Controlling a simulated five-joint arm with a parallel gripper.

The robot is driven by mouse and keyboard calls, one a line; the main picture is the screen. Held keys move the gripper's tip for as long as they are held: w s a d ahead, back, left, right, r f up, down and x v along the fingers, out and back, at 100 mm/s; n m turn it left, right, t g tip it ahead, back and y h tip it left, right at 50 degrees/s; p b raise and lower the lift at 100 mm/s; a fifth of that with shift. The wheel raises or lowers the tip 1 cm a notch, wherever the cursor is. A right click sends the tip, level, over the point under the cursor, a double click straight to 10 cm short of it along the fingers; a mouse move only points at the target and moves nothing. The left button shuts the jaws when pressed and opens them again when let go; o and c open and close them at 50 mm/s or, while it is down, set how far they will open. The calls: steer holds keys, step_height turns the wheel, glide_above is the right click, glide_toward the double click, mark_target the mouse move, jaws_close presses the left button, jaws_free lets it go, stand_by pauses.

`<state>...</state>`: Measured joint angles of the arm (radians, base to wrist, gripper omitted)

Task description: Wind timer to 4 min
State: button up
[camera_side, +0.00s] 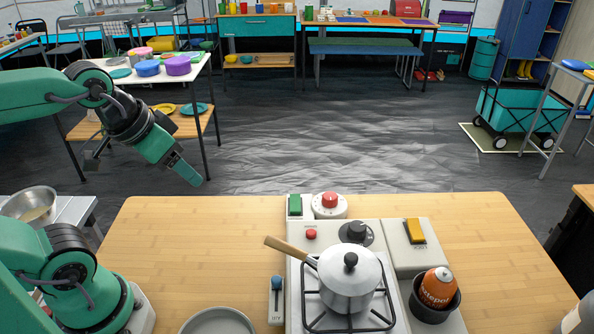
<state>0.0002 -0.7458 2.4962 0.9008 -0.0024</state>
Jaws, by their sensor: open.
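A round white dial with a red knob (330,202), which looks like the timer, sits at the back edge of the wooden table (180,255), behind the stove. Its markings are too small to read. My gripper (192,177) is raised at the left, up and to the left of the dial, clear of the table and apart from everything. It is open and empty; it is seen mostly side-on.
A black knob (357,232), red button (311,234), green switch (295,205), yellow rocker (415,230), blue-topped slider (276,285) and orange canister (439,287) are nearby.

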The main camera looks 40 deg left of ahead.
steer(key=w+d+r+n+g, duration=0.1)
steer(key=w+r+n+g, duration=0.15)
steer(key=w, duration=0.65)
steer(key=n+g, duration=0.4)
glide_above(331, 196)
steer(key=shift+t, duration=0.25)
step_height(331, 196, down, 16)
steer(key=shift+d+r, duration=0.1)
steer(key=shift+r, duration=0.15)
steer(key=shift+w+f, duration=0.15)
steer(key=shift+f, duration=0.1)
steer(key=shift+f, duration=3.9)
